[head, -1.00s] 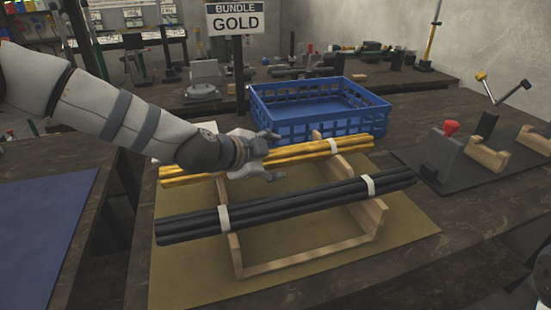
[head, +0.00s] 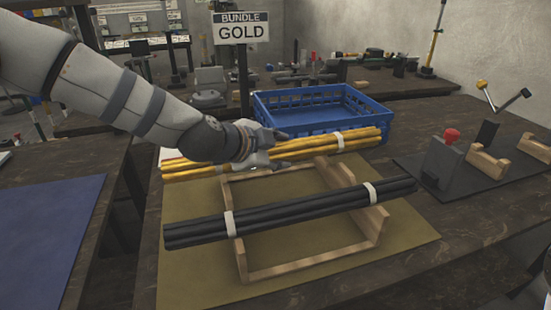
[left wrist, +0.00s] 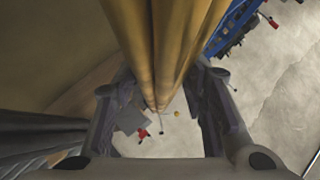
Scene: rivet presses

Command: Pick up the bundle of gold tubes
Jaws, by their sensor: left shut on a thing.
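The bundle of gold tubes (head: 310,149) has a white band near its right part. My left gripper (head: 275,150) is shut on it near its middle and holds it a little above the far side of the wooden cradle (head: 310,264). In the left wrist view the gold tubes (left wrist: 165,45) run between the two fingers (left wrist: 160,110). A bundle of black tubes (head: 290,213) with two white bands rests across the near side of the cradle. A sign reading BUNDLE GOLD (head: 241,27) stands behind. My right gripper is not in view.
A blue crate (head: 315,117) stands just behind the gold tubes. A dark fixture with a red knob (head: 452,134) and wooden cradles (head: 488,163) stands at the right.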

